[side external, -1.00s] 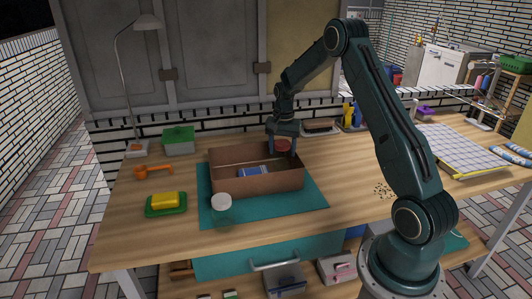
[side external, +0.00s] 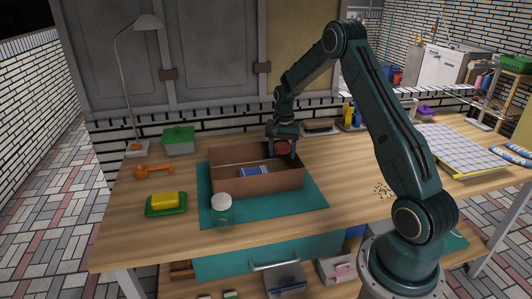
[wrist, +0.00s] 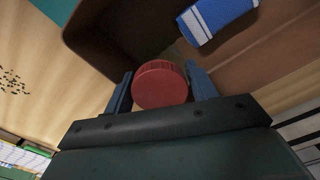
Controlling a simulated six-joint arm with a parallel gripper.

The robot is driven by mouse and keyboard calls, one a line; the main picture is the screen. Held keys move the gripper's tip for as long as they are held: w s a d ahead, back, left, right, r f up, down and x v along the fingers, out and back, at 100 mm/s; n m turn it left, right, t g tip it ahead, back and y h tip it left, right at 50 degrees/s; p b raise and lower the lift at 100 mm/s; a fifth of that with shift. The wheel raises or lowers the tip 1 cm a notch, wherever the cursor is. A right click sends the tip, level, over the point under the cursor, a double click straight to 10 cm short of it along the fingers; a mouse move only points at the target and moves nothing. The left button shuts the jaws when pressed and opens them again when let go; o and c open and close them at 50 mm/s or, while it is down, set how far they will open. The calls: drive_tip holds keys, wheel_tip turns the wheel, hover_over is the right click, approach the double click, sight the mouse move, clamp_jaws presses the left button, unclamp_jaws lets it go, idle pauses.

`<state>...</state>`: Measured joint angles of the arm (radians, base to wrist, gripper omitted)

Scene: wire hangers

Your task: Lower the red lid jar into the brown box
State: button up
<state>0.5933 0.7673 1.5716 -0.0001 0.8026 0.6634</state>
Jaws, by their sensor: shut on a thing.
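The red lid jar (wrist: 160,85) is between the fingers of my gripper (wrist: 160,92) in the wrist view, with only its ribbed red lid showing. In the side view its lid (side external: 282,148) shows at the back right corner of the brown box, between the fingers of my gripper (side external: 282,152). My gripper is shut on it. The jar's body is hidden, so I cannot tell whether its base touches the box floor. The open brown box (side external: 256,181) stands on a teal mat (side external: 302,199). A blue and white item (wrist: 217,18) lies inside the box.
A white-lidded clear jar (side external: 222,208) stands in front of the box. A yellow block on a green dish (side external: 166,203), an orange tool (side external: 153,170) and a green-lidded container (side external: 179,139) are to the left.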

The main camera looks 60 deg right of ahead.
drive_tip(key=shift+f, duration=0.95)
idle(0.8)
drive_tip(key=o, duration=1.1)
drive_tip(key=shift+o, duration=0.2)
drive_tip(key=shift+r, duration=0.15)
wheel_tip(320, 180, up, 12)
drive_tip(key=shift+r, duration=0.8)
